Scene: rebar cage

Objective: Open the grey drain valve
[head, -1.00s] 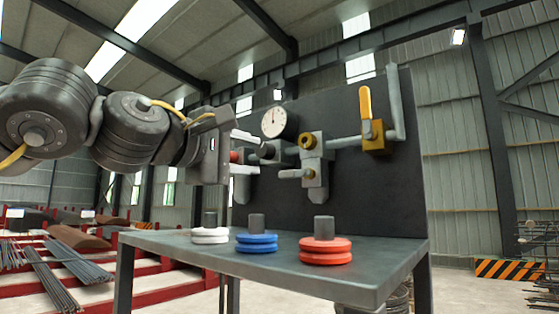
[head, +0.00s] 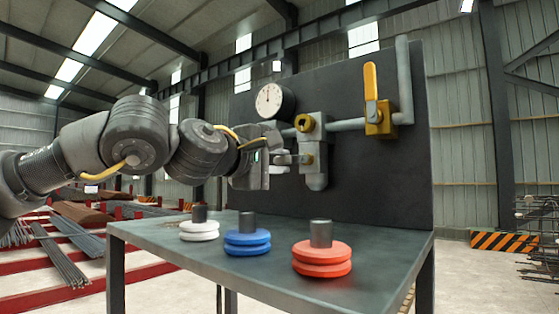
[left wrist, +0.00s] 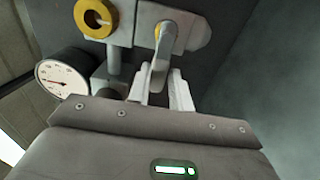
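The grey drain valve is a grey block (head: 315,178) low on the panel's pipework, with a grey lever (head: 293,159) pointing left toward my gripper. In the left wrist view the lever (left wrist: 160,52) runs from its block (left wrist: 188,28) down between my fingers. My left gripper (head: 280,163) is at the lever's free end, its fingers on either side. In the left wrist view the gripper (left wrist: 160,92) looks open, with the lever tip partly hidden by its housing. I cannot tell whether a finger touches it. My right gripper is not in view.
A gauge (head: 269,100), a yellow ring fitting (head: 305,123) and an upright yellow-handled valve (head: 371,82) sit above on the dark panel (head: 385,180). White (head: 199,230), blue (head: 247,241) and red (head: 322,258) discs stand on the table (head: 180,262) below my arm.

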